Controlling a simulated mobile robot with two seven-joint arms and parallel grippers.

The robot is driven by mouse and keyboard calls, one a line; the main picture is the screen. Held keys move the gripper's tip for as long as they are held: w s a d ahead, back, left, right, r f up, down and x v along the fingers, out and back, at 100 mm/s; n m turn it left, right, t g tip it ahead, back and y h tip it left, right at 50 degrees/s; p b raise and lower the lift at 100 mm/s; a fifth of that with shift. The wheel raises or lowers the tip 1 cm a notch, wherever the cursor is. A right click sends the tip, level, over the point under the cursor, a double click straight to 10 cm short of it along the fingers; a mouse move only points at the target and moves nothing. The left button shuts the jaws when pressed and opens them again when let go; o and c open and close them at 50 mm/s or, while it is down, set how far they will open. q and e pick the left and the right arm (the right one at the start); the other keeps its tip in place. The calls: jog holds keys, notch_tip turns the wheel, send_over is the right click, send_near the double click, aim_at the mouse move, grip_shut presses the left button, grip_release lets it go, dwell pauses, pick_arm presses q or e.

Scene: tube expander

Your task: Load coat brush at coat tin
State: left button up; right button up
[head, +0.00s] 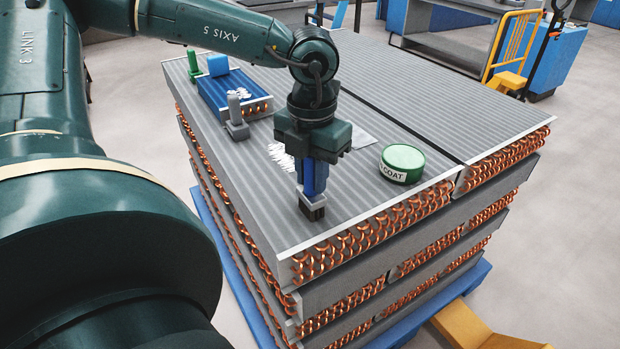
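The coat tin (402,164) is a round green tin with a lighter green top and a white label reading COAT. It stands near the front right of the finned top. My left gripper (314,158) points straight down, left of the tin and apart from it. It appears shut on a blue-handled brush (315,180), which is upright with a dark head at its lower end. The head is at or just above the finned surface; I cannot tell if it touches. My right gripper is not in view.
White pieces (281,157) and a pale sheet (372,129) lie behind my gripper. The stack's front edge is close.

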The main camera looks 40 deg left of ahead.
pick_arm(q)
grip_shut()
jog(key=shift+r, duration=0.1)
jog(key=shift+r+p, duration=1.55)
jog(key=shift+r, duration=1.9)
jog(key=shift+f, duration=0.1)
notch_tip(320, 180, down, 7)
jog(key=b, duration=0.3)
jog(key=shift+f, duration=0.15)
jog(key=shift+r+p, duration=0.3)
jog(key=shift+r, duration=0.65)
